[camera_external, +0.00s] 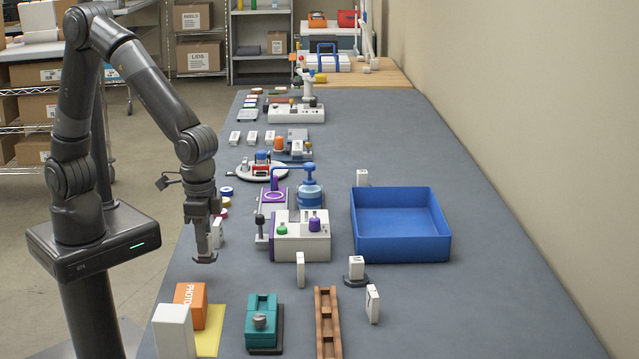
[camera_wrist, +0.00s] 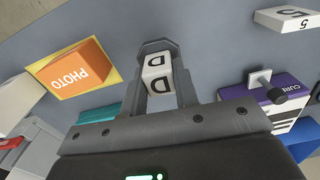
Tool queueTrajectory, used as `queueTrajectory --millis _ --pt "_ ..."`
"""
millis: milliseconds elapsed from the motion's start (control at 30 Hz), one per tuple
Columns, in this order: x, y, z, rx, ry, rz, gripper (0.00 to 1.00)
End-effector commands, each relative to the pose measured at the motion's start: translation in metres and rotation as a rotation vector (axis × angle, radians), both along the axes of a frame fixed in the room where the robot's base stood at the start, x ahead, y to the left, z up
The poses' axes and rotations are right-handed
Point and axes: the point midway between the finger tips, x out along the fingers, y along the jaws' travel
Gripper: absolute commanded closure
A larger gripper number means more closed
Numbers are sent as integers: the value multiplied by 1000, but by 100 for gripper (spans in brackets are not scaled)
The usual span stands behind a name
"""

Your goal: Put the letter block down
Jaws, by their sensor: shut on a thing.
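My gripper (camera_external: 204,255) hangs low over the left edge of the grey table (camera_external: 480,310), pointing down. In the wrist view the fingers (camera_wrist: 158,72) are shut on a white letter block (camera_wrist: 157,84) that shows a black D on two faces. The held block is hidden by the fingers in the external view. I cannot tell whether it touches the table.
An orange PHOTO box (camera_external: 191,294) on a yellow sheet stands nearer the camera. A white block (camera_external: 217,232) is close behind my gripper. A white machine (camera_external: 302,243) and a blue bin (camera_external: 402,250) stand to the right. Bare table lies between gripper and machine.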

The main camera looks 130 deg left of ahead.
Motion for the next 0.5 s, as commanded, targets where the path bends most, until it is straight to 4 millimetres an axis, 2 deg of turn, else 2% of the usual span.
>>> queueTrajectory --millis 33,200,400,500 --pt "-3 -12 9 1 -6 -5 100" --pt "-14 -47 31 1 -4 -3 100" --pt "-23 -74 48 0 -4 -1 100" --pt "-25 -80 52 0 -4 1 100"
